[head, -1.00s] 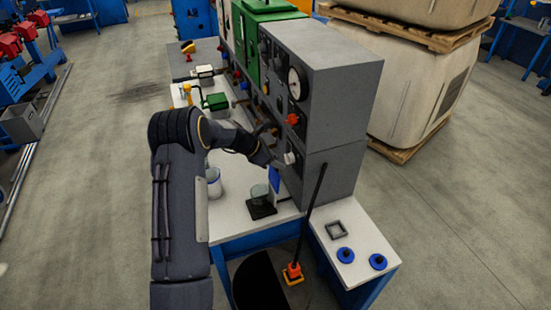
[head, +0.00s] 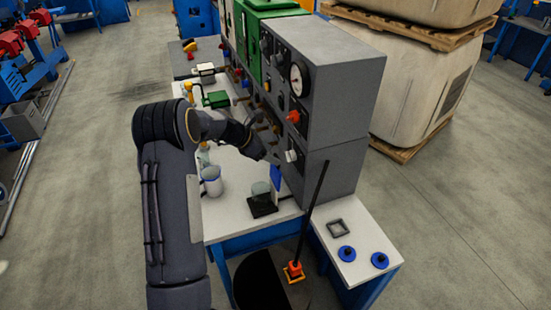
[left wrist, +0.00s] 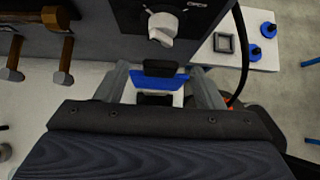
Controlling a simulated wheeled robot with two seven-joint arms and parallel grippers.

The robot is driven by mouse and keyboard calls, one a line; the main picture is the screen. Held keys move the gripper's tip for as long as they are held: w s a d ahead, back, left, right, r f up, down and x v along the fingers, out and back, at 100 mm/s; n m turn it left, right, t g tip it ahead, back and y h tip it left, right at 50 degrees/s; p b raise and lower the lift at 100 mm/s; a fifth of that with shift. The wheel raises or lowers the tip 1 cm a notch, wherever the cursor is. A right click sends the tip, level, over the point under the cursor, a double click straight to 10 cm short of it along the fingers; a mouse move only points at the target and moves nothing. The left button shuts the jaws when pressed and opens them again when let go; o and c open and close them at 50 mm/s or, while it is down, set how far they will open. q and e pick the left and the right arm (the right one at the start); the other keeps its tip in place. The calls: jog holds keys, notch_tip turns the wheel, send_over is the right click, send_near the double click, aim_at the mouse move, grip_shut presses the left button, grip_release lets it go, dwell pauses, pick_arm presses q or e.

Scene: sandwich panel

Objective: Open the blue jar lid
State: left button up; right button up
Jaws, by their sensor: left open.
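The blue jar lid (head: 276,177) stands roughly upright beside a clear glass jar (head: 261,190) on a black base (head: 263,206), near the front edge of the white bench. In the left wrist view the blue lid (left wrist: 150,82) shows as a blue plate in the gap of my left gripper (left wrist: 160,86), which is open. I cannot tell whether the fingers touch it. In the head view my left gripper (head: 271,158) is close to the grey panel, just above the lid, with its fingertips largely hidden. My right gripper is not in view.
The grey panel cabinet (head: 335,100) with knobs and a gauge rises right behind the lid. A white cup with a blue rim (head: 211,182) stands left of the jar. A white side table (head: 362,250) holds a grey square frame (head: 338,228) and two blue pieces (head: 346,254).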

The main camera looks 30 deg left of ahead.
pick_arm(q)
jog(key=v, duration=0.4)
jog(key=shift+b, duration=0.3)
jog(key=s+d+r+m+b, duration=0.1)
jog(key=s+d+r+m, duration=0.45)
jog(key=s, duration=0.25)
jog(key=s+d+r+m, duration=0.5)
jog(key=s+r+m, duration=0.15)
jog(key=s, duration=0.25)
jog(key=s+d+f+m+y, duration=0.1)
jog(key=s+d+f+m, duration=0.1)
jog(key=s+m, duration=0.5)
jog(key=s+d+f+m+g+y+b, duration=0.1)
jog(key=s+d+f+m, duration=0.2)
jog(key=s, duration=0.9)
jog(key=shift+s+d+f+m, duration=0.3)
jog(key=shift+d+m, duration=0.65)
jog(key=shift+m, duration=1.05)
jog(key=shift+s+r, duration=0.1)
